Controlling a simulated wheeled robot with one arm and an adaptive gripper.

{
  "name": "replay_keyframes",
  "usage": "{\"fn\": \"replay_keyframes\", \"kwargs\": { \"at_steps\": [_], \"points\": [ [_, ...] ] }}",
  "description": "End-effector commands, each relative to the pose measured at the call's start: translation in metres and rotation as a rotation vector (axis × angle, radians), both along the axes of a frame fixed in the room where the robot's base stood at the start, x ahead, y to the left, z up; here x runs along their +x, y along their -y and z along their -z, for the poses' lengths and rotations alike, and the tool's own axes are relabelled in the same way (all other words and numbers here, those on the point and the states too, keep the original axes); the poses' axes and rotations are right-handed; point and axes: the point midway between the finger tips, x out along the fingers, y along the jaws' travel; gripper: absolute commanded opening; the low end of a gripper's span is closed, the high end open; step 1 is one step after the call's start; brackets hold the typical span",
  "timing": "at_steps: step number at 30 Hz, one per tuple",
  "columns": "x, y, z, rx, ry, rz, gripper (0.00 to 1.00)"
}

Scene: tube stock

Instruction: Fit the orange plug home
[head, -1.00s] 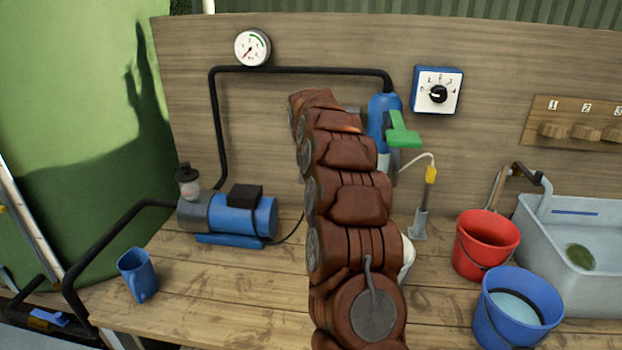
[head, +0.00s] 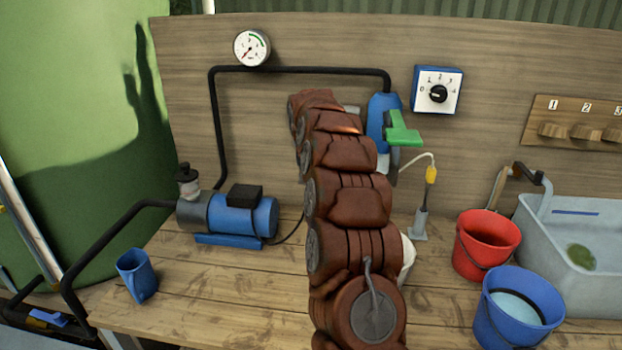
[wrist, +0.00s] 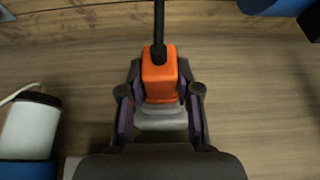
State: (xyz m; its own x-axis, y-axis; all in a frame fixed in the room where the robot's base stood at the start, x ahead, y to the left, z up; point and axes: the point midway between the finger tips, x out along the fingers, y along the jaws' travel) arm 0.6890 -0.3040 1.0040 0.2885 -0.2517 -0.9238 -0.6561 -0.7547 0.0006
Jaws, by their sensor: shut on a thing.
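The orange plug (wrist: 159,76) shows in the wrist view, with a black cable running up from its top end. My gripper (wrist: 160,108) is shut on it, with one dark finger on each side. A light grey block or socket shows just below the plug, between the fingers; I cannot tell whether the plug touches it or is seated in it. In the head view my arm hides the gripper and the plug.
A blue cylinder (head: 379,118) with a green lever (head: 403,130) stands right behind my arm. A dial box (head: 438,90) hangs on the back wall.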

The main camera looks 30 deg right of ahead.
Motion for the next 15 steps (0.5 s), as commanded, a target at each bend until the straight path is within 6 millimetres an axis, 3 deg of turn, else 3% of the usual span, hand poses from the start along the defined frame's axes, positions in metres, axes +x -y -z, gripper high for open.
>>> {"fn": "replay_keyframes", "kwargs": {
  "at_steps": [2, 3, 11, 15],
  "points": [
    [0.0001, 0.0001, -0.0003, -0.001, 0.001, 0.0, 0.0],
    [0.0001, 0.0, -0.0004, -0.001, 0.001, 0.0, 0.34],
    [0.0, 0.0, -0.0001, 0.0, 0.0, 0.0, 0.61],
    [0.0, -0.0001, 0.0, 0.0, 0.0, 0.0, 0.62]
  ]
}}
